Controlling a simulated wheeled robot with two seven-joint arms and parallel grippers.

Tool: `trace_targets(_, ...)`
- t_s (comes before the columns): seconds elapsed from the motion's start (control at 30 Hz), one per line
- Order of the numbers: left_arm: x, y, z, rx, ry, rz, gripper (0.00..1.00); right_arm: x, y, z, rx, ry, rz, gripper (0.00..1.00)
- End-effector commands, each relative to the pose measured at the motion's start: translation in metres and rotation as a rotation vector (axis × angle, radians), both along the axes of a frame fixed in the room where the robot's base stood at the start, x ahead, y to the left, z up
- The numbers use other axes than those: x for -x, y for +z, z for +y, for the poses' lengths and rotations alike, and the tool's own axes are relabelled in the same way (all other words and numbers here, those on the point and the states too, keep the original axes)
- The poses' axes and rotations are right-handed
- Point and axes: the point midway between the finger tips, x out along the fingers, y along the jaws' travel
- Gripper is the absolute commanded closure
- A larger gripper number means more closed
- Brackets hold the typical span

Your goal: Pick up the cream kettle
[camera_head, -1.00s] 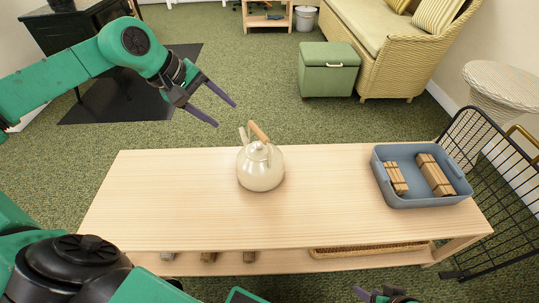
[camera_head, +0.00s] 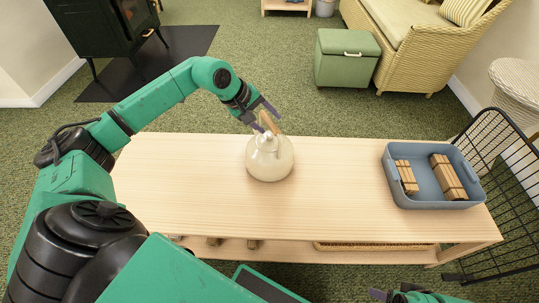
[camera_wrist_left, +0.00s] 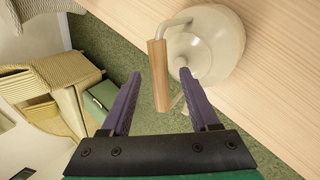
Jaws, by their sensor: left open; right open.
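The cream kettle (camera_head: 270,160) stands upright near the back edge of the light wooden table (camera_head: 330,205). Its wooden handle (camera_wrist_left: 158,75) lies between the two purple fingers in the left wrist view, where the kettle body (camera_wrist_left: 207,45) also shows. My left gripper (camera_head: 264,114) is open, with its fingers on either side of the handle; I cannot tell whether either finger touches it. My right gripper (camera_head: 390,296) shows only in part at the bottom edge, away from the kettle.
A blue-grey tray (camera_head: 427,204) with bundled wooden sticks (camera_head: 447,177) sits at the table's right end. A black wire rack (camera_head: 495,190) stands just right of it. A green box stool (camera_head: 346,65) is behind the table. The table's middle right is clear.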

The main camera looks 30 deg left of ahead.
Motion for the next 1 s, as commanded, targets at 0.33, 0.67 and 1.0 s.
trace_targets(0.33, -0.0008, -0.0011, -0.0002, -0.001, 0.001, 0.000, 0.92, -0.0008, -0.0003, 0.0007, -0.002, 0.001, -0.005, 0.50)
trace_targets(0.67, -0.0006, -0.0011, -0.0001, 0.000, 0.000, 0.000, 1.00, -0.0007, -0.0004, 0.0007, -0.002, 0.000, -0.004, 0.50)
trace_targets(1.0, -0.0006, -0.0011, 0.0000, 0.000, 0.001, 0.000, 1.00, -0.0007, -0.0004, 0.0007, -0.003, 0.000, -0.003, 0.50)
